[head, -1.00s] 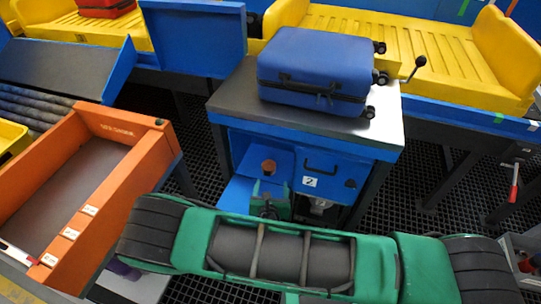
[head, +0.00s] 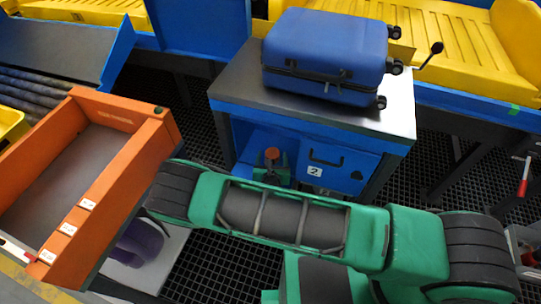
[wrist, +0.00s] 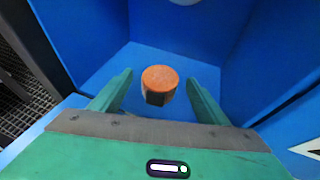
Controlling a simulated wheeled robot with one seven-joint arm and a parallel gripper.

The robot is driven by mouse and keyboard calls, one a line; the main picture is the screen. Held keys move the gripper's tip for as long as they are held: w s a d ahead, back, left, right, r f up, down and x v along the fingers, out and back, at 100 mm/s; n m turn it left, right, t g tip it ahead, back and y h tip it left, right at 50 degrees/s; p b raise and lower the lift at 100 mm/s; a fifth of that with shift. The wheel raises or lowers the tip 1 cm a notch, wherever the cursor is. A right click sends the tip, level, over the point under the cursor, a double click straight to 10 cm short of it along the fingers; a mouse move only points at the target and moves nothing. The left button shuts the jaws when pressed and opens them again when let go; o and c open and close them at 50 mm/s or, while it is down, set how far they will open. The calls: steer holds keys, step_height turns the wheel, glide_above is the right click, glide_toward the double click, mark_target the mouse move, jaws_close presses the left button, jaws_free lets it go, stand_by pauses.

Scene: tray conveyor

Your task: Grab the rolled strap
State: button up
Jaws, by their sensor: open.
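The rolled strap (wrist: 160,80) is a short upright roll with an orange top and a dark side. It stands on the blue floor of an open bay in the cabinet under the suitcase. It also shows in the head view (head: 271,153), small and partly covered by my gripper. My green gripper (wrist: 159,88) is open, with one finger on each side of the strap in the wrist view. Gaps show between the strap and both fingers. In the head view my gripper (head: 271,172) is at the mouth of the bay, partly hidden by my arm.
Blue walls (wrist: 205,45) close in the bay on both sides and behind. A blue suitcase (head: 325,50) lies on the cabinet's grey top (head: 240,85). A blue door marked 2 (head: 340,168) is right of the bay. An orange tray (head: 155,140) stands at left.

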mark_target(272, 155)
steer(key=shift+x, duration=1.7)
steer(key=c, duration=1.1)
steer(key=shift+c, duration=0.2)
steer(key=shift+r, duration=0.1)
